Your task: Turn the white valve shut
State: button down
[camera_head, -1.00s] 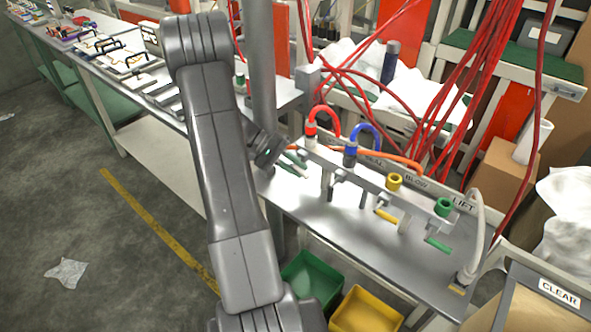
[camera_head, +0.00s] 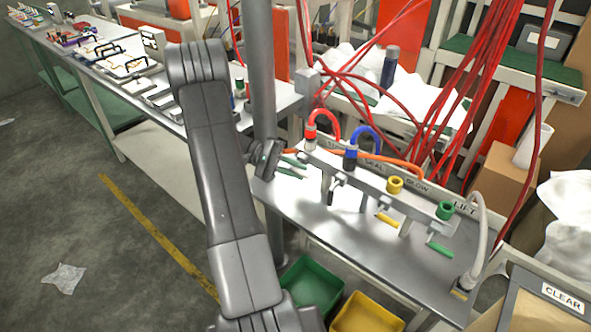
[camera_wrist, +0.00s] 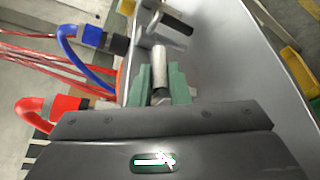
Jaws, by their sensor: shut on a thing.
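The white valve handle (camera_wrist: 159,62) is a pale, ribbed cylinder in the wrist view. My gripper (camera_wrist: 160,86) has green fingers on either side of it, shut on the handle. In the head view my gripper (camera_head: 294,167) is at the left end of the valve rail (camera_head: 380,182), below the red fitting (camera_head: 310,133). There the handle is too small and covered to make out. The red fitting (camera_wrist: 62,104) also shows at the lower left of the wrist view.
A black-handled valve (camera_head: 335,187) hangs under the blue fitting (camera_head: 351,153). A yellow handle (camera_head: 386,220) and a green handle (camera_head: 439,250) are farther right. Orange and red hoses run behind the rail. Green (camera_head: 313,287) and yellow (camera_head: 367,318) bins stand below the bench.

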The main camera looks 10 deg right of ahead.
jog(key=shift+f, duration=0.1)
jog(key=c, duration=1.4)
grip_release()
jog(key=v, duration=1.3)
jog(key=shift+w+a, duration=0.2)
jog(key=shift+a, duration=0.1)
jog(key=shift+d, duration=0.1)
